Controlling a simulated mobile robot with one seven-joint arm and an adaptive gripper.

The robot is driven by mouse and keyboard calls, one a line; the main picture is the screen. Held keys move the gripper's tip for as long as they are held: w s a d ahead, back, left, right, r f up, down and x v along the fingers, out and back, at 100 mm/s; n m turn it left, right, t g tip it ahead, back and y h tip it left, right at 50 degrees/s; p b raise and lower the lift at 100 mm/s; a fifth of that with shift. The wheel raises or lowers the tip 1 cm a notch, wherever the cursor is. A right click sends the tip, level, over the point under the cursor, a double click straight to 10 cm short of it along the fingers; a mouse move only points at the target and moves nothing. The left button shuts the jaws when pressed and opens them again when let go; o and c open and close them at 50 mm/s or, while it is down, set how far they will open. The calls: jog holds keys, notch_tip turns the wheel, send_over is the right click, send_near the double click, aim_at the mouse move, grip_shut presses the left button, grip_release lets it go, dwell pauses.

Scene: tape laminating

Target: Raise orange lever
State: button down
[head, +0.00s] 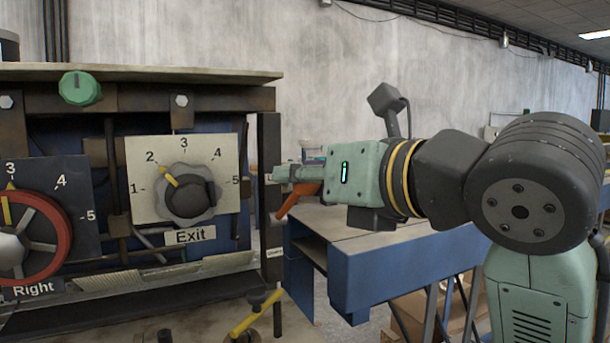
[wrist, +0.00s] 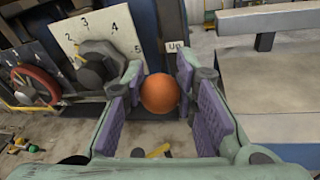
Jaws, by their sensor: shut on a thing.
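The orange lever (head: 294,201) sticks out beside the right post of the machine in the head view, slanting between the post and my gripper (head: 290,174). In the wrist view its round orange knob (wrist: 160,93) sits between the two purple-padded fingers of my gripper (wrist: 158,88). My gripper is shut on the lever at this knob. The lever's shaft is hidden behind the knob in the wrist view. A small "Up" label (wrist: 174,47) shows just beyond the knob.
The Exit dial (head: 188,190) and the red Right wheel (head: 38,235) are on the machine's face, left of my gripper. A yellow-handled valve (head: 254,314) is below. A blue-framed table (head: 365,265) stands close on the right.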

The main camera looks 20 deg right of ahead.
jog(key=c, duration=1.3)
grip_release()
jog(key=shift+s, duration=0.15)
jog(key=v, duration=1.1)
jog(key=shift+s+d, duration=0.15)
jog(key=shift+s, duration=0.25)
